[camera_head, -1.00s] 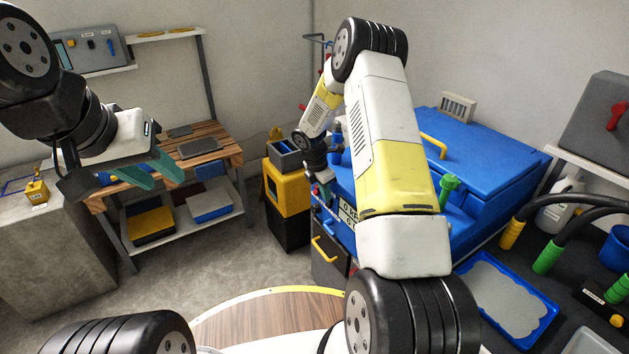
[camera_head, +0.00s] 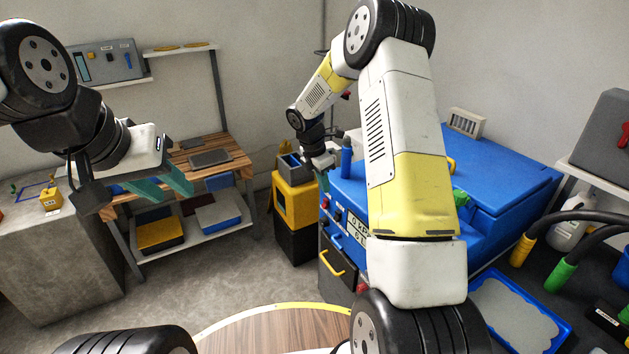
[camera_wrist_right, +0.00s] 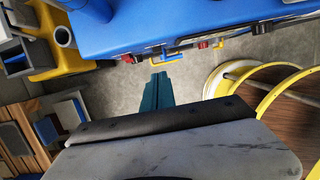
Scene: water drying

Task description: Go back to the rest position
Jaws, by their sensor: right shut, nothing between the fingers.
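My left gripper (camera_head: 178,190) is at the left of the head view, with two teal fingers standing apart and nothing between them. It appears in front of the wooden-topped bench. My right gripper (camera_head: 323,181) is small and partly hard to make out in the head view, beside the left end of the blue machine (camera_head: 500,185). In the right wrist view its teal fingers (camera_wrist_right: 157,91) are together and empty, over grey floor near the machine's front edge. I cannot tell any contact with the machine.
A yellow bin (camera_head: 294,203) stands left of the machine. The wooden-topped bench (camera_head: 228,150) and a concrete block (camera_head: 60,260) are at the left. A round wooden table (camera_head: 270,330) is at the front. Black hoses (camera_head: 590,217) and a blue tray (camera_head: 562,330) are at the right. Open floor lies between.

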